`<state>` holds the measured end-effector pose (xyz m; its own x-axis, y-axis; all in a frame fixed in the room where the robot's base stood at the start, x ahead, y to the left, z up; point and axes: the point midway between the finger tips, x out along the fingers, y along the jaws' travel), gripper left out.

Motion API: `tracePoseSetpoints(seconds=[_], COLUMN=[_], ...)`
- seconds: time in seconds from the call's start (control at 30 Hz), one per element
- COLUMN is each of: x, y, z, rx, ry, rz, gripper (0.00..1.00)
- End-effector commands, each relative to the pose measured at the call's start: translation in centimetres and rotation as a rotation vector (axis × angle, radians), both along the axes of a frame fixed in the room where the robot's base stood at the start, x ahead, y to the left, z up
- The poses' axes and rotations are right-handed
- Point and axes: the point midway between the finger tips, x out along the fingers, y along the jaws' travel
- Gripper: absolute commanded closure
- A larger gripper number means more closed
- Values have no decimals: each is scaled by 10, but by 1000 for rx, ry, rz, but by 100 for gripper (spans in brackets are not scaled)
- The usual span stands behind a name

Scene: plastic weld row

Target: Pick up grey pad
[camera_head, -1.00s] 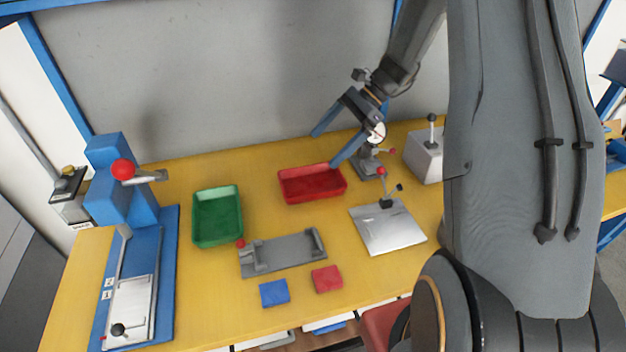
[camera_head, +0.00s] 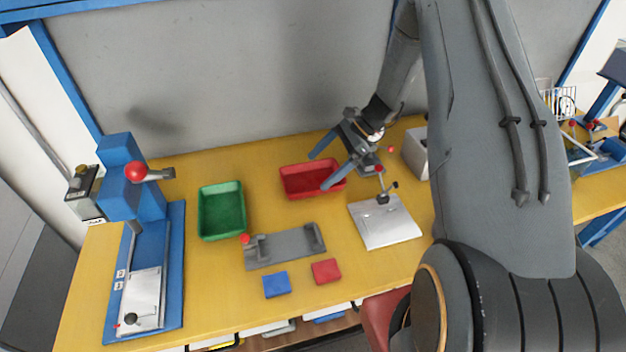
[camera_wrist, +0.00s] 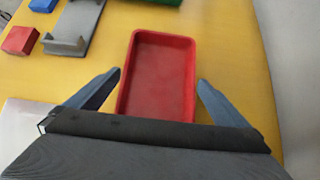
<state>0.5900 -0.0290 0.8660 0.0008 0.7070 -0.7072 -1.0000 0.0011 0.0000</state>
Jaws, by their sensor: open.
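I see no loose grey pad that I can pick out in either view. A grey fixture plate (camera_head: 284,247) with raised ends and a red knob lies mid-bench; it also shows at the top left of the wrist view (camera_wrist: 78,28). A blue pad (camera_head: 276,285) and a red pad (camera_head: 326,271) lie in front of it. My gripper (camera_head: 318,172) is open and empty above the red tray (camera_head: 297,190). In the wrist view the fingers stand on either side of the red tray (camera_wrist: 158,80), whose visible floor is empty.
A green tray (camera_head: 221,212) stands left of the red one. A blue lever press (camera_head: 175,270) fills the bench's left end. A silver plate with a toggle clamp (camera_head: 385,228) lies right of the fixture. A grey wall (camera_head: 220,80) stands behind the yellow bench.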

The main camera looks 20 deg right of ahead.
Motion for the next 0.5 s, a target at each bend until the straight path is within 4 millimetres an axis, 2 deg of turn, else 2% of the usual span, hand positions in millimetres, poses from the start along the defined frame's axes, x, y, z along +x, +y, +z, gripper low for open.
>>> tracePoseSetpoints(seconds=[0.1, 0.23, 0.5], x=[-2, -1, 0], y=[16, 28, 33], z=[-13, -25, -32], rx=[1, 1, 0], ry=[3, 1, -1], rz=[4, 3, 1], gripper=[0, 0, 0])
